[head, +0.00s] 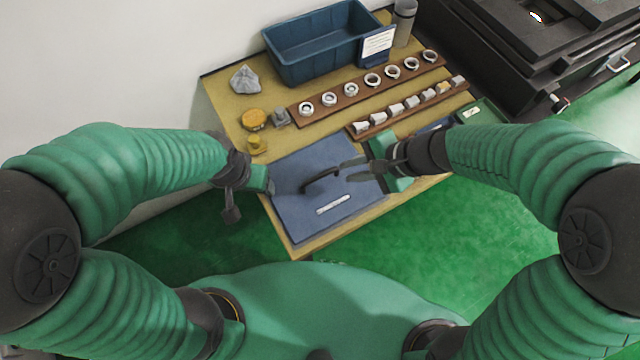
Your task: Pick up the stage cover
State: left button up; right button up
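The stage cover, a flat blue panel (300,212) with a white label, lies on the wooden table in the head view. A black curved handle (320,179) stands on its middle. My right gripper (346,170) is over the right part of the cover. Its two fingers point left, spread apart, with their tips close to the right end of the handle. I cannot tell whether they touch it. My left gripper (262,183) is at the cover's left edge; its fingers are not clearly visible. The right gripper and hand hide part of the cover's right side.
Wooden strips with rings (351,89) and small blocks (396,110) lie behind the cover. A blue bin (320,42), a sign (377,46) and a grey cylinder (404,22) stand at the back. Yellow parts (253,119) and a grey bag (245,80) are at left.

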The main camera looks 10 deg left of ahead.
aim_at(322, 175)
jog(key=b+x, duration=0.2)
jog(key=x, duration=0.7)
jog(key=shift+w+f, duration=0.1)
jog(key=shift+f, duration=0.15)
jog(key=x, duration=0.1)
jog(key=b+x, duration=0.1)
jog(key=x, duration=0.3)
jog(key=shift+w+d+f+b, duration=0.1)
jog(key=shift+w+d+b, duration=0.05)
jog(key=shift+w+b, duration=0.2)
jog(key=shift+s, duration=0.1)
jog(key=shift+c, duration=0.4)
grip_shut()
